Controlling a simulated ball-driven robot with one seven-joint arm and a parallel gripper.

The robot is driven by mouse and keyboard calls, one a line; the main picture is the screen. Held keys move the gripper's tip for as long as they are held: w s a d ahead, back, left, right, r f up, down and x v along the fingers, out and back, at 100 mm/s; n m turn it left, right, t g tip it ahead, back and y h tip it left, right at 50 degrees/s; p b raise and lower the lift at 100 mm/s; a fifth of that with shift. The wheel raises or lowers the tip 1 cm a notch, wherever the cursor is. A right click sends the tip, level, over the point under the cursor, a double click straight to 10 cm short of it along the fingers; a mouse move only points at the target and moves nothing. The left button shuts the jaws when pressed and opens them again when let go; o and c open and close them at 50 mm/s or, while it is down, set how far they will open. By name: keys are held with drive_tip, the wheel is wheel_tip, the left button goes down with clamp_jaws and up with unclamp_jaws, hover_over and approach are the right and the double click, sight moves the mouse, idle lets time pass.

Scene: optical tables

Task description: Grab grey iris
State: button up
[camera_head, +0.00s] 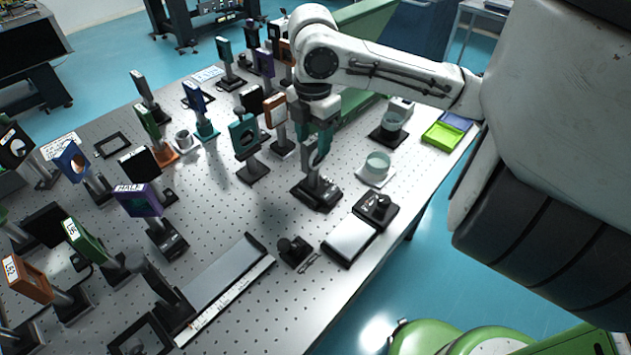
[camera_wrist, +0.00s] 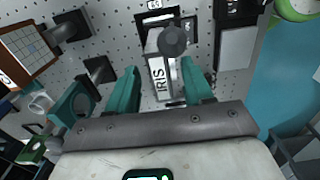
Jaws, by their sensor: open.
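The grey iris (camera_head: 312,160) stands upright on a black base near the table's right edge in the head view, partly hidden by my gripper. In the wrist view a grey part labelled IRIS (camera_wrist: 160,82) lies between the fingers, with a dark round part just beyond it. My gripper (camera_head: 317,138) points down over the iris, its teal fingers open on either side of its upper part. The fingers also show in the wrist view (camera_wrist: 158,75), with gaps beside the label. I cannot tell whether either finger touches it.
A teal mount (camera_head: 243,137) and an orange-brown mount (camera_head: 275,110) stand close to the left. Several other mounts crowd the perforated table (camera_head: 225,215).

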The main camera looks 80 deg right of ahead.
drive_tip(key=shift+f, duration=1.45)
drive_tip(key=shift+c, duration=0.2)
clamp_jaws()
drive_tip(key=shift+r, duration=0.1)
